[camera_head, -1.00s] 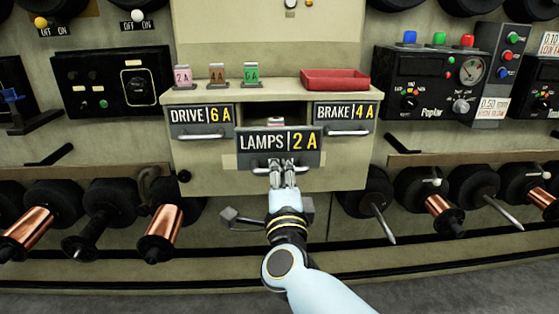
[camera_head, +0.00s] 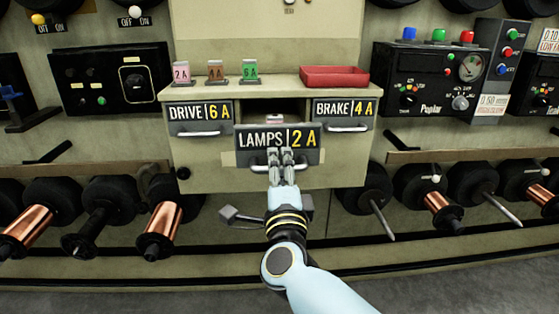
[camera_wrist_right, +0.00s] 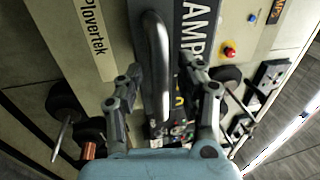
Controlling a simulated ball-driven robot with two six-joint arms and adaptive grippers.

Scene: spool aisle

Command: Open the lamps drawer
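The lamps drawer (camera_head: 310,156) is the lower middle one, labelled "LAMPS 2 A". It stands out from the cabinet, with a dark gap above its front and a small pale pink item (camera_head: 275,119) visible inside. My right gripper (camera_head: 281,154) is in front of the drawer and hides part of its front and handle. In the right wrist view, the metal bar handle (camera_wrist_right: 157,65) lies between the two fingers of the right gripper (camera_wrist_right: 162,80), which are spread with gaps on both sides. My left gripper is in neither view.
The drive drawer (camera_head: 185,122) and the brake drawer (camera_head: 330,118) flank the lamps drawer. A red tray (camera_head: 335,77) and several coloured fuse cards stand on the ledge (camera_head: 285,88) above. Spools with copper wire (camera_head: 161,230) and bare spindles (camera_head: 379,220) jut out on both sides.

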